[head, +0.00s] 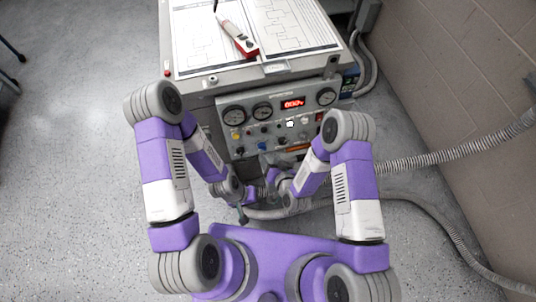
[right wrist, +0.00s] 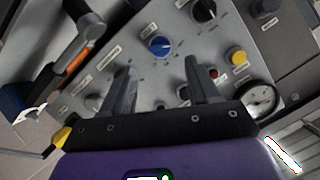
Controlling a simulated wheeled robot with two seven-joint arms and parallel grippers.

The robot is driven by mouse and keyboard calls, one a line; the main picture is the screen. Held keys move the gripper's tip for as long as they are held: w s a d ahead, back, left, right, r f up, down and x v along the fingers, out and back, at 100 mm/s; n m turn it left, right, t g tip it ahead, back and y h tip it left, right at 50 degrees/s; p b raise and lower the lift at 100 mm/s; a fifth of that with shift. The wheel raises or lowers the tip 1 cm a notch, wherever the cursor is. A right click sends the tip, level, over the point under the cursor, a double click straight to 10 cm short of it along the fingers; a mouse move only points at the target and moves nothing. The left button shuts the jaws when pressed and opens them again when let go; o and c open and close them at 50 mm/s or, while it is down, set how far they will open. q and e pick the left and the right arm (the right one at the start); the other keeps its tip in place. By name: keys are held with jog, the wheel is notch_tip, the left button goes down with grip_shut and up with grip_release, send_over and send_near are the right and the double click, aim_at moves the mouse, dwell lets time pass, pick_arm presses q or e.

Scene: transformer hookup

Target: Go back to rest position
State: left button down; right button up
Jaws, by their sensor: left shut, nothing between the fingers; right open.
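My right gripper (right wrist: 160,66) is open and empty in the right wrist view, with its two dark fingers apart in front of the grey control panel (right wrist: 115,45). A blue knob (right wrist: 160,46) shows between and beyond the fingertips. In the head view both my arms are bent, with their forearms reaching in and down toward the lower part of the control panel (head: 275,132). My left gripper (head: 243,214) is small, low and left of centre, below the panel, shut with nothing seen in it. The right gripper is mostly hidden by my wrist in the head view.
The transformer cabinet's top (head: 205,78) carries paper diagrams (head: 296,27) and a red and white tool (head: 240,39). The panel has gauges (head: 234,115) and a lit red display (head: 292,104). Ribbed hoses (head: 440,157) run right, near a block wall (head: 470,70).

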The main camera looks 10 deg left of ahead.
jog(key=shift+s+d, duration=0.1)
dwell(0.5)
jog(key=s+d+r+m+g+h+p, duration=0.2)
jog(key=s+d+g+p, duration=0.4)
jog(key=s+d+g, duration=0.4)
jog(key=s+d+r, duration=0.1)
jog(key=s+d, duration=0.4)
jog(key=shift+s+m+h, duration=0.2)
jog(key=shift+m+h, duration=0.1)
jog(key=shift+h, duration=0.1)
jog(key=shift+r, duration=0.1)
